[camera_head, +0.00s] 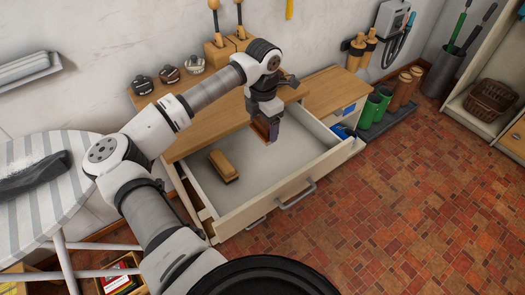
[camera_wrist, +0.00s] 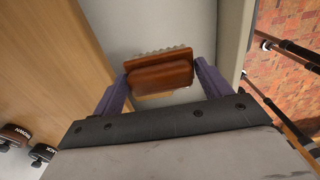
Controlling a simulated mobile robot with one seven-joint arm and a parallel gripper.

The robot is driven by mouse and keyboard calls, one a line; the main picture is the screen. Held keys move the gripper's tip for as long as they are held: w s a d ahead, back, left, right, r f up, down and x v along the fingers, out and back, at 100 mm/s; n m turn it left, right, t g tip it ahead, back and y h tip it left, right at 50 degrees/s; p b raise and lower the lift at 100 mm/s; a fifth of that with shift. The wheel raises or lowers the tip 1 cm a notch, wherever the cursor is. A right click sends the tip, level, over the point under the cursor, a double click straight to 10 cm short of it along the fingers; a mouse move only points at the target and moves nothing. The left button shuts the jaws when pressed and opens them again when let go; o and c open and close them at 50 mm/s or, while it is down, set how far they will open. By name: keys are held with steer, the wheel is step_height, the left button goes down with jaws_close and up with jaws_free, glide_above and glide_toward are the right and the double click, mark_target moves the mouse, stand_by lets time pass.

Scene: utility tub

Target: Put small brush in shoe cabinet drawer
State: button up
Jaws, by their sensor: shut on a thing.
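My gripper (camera_head: 268,128) is over the open shoe cabinet drawer (camera_head: 290,140). In the wrist view my gripper (camera_wrist: 160,78) has its two purple fingers shut on a small reddish-brown brush (camera_wrist: 162,72), one at each end. Pale bristles show along the brush's far edge. In the head view the held brush (camera_head: 261,131) is partly hidden by the fingers. I cannot tell whether it touches the drawer floor. A longer tan brush (camera_head: 222,164) with a dark edge lies in the left part of the drawer.
The wooden cabinet top (camera_head: 205,123) bears several small polish tins (camera_head: 170,75) and a wooden stand (camera_head: 217,52). Blue items (camera_head: 340,131) lie by the drawer's right end. Green boots (camera_head: 372,108) stand farther right. A striped ironing board (camera_head: 60,175) is at left. The tiled floor in front is clear.

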step_height(320, 180, down, 12)
steer(key=shift+p, duration=1.25)
steer(key=shift+f, duration=0.4)
steer(key=shift+f, duration=0.2)
steer(key=o, duration=1)
steer(key=shift+r, duration=0.15)
step_height(320, 180, up, 12)
steer(key=b, duration=0.3)
steer(key=shift+f, duration=0.2)
steer(key=shift+r, duration=0.3)
